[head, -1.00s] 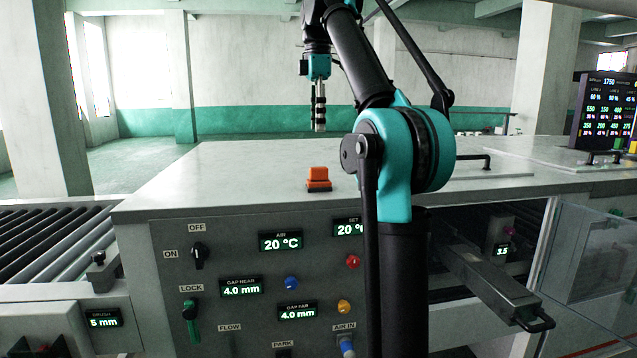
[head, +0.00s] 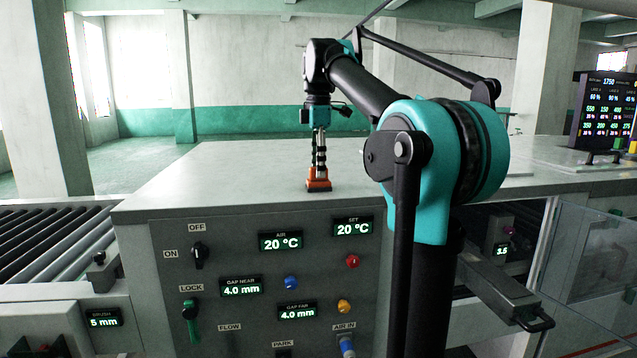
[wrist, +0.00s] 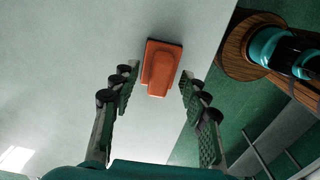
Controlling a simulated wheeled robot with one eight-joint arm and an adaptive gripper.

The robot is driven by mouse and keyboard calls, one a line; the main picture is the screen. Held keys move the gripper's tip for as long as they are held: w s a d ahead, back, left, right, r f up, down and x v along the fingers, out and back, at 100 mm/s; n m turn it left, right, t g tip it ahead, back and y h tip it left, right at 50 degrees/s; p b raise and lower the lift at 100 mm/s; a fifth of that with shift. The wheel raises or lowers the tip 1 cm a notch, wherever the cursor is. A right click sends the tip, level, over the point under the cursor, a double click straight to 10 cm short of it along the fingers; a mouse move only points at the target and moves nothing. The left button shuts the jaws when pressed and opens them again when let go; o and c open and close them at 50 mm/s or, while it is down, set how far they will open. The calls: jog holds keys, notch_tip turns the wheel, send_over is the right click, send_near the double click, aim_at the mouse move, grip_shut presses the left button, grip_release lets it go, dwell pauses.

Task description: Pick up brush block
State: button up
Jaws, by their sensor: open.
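The brush block (head: 318,185) is a small orange block with a raised middle and a dark base. It sits on the grey machine top near its front edge. It also shows in the wrist view (wrist: 160,68), ahead of the fingers and between their lines. My gripper (head: 319,172) points down over the block in the head view, its fingertips at the block's upper part. In the wrist view my gripper (wrist: 158,82) is open, with one finger on each side of the block and a gap on both sides. Contact is not visible.
The grey machine top (head: 230,175) is clear around the block. Its front edge drops to a control panel (head: 270,260) with knobs and displays. A roller conveyor (head: 50,245) lies at left, an open drawer (head: 500,290) at right. A monitor (head: 603,105) stands at the far right.

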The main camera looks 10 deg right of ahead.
jog(key=shift+f, duration=0.6)
jog(key=shift+c, duration=0.6)
grip_shut()
jog(key=shift+r, duration=0.15)
